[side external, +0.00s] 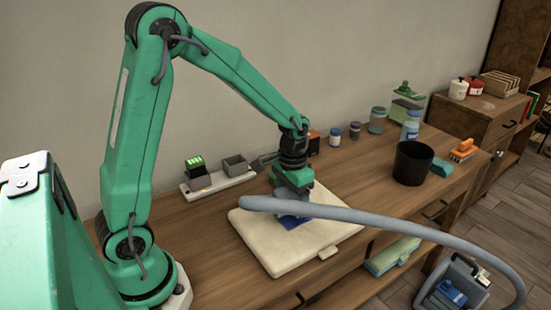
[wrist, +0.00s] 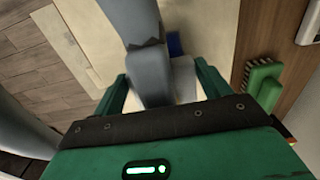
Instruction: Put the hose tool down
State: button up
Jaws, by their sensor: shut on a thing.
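The hose tool is a grey nozzle (wrist: 152,85) at the end of a thick grey hose (side external: 380,222). In the wrist view, the nozzle is between the two green fingers of my gripper (wrist: 160,92), which is shut on it. In the side view, my gripper (side external: 293,197) points down over the cream flat pad (side external: 265,250) on the wooden bench. The hose hides part of the gripper and the nozzle. I cannot tell whether the nozzle touches the pad. A blue patch (side external: 292,223) shows below the gripper.
The hose runs right and curves down to a grey-blue machine (side external: 452,292) on the floor. A power strip (side external: 218,184) lies behind the pad. A black cup (side external: 412,163) and several jars stand to the right. A green brush (wrist: 263,85) lies near the gripper. Bare bench shows left of the pad.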

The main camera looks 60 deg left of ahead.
aim_at(291, 207)
jog(key=shift+f, duration=1.65)
jog(key=shift+f, duration=0.15)
jog(key=o, duration=0.9)
notch_tip(291, 207, up, 12)
jog(key=shift+r, duration=0.2)
